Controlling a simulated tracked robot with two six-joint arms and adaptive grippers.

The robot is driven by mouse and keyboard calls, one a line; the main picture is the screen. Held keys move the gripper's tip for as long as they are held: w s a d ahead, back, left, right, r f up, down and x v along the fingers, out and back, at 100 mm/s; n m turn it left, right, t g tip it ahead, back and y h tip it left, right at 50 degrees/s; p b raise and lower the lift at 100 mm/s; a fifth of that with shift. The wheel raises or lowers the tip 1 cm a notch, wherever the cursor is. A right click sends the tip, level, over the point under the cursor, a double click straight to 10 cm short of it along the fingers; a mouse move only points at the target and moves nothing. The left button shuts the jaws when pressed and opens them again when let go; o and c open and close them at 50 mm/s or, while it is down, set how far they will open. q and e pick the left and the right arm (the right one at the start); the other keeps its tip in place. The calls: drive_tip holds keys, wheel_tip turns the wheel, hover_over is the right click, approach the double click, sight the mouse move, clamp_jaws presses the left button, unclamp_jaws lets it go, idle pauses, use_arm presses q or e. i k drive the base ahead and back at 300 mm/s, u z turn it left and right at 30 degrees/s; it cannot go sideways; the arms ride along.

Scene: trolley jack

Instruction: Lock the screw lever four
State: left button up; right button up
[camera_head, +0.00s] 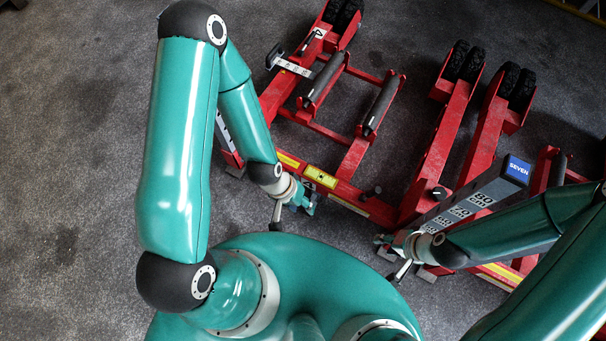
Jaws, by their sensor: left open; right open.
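The red trolley jack (353,158) lies on the floor in front of me. A black-headed lever (275,56) with a pale marked bar sticks out at its upper left, near a small white plate (319,33) that seems to read 4. I cannot be sure this is screw lever four. My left gripper (306,203) is open at the near red beam, beside a yellow label, well below that lever. My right gripper (388,242) is open near the foot of the grey numbered post. Contact is too small to tell for either gripper.
Two black rollers (383,103) lie across the red frame. Black wheels (465,61) stand at the far ends. The grey floor (75,170) at left is clear.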

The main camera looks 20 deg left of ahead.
sight(376, 191)
drive_tip(key=u, duration=0.2)
drive_tip(key=k, duration=1.45)
drive_tip(key=u, duration=0.3)
drive_tip(key=i, duration=0.75)
drive_tip(key=z, duration=0.15)
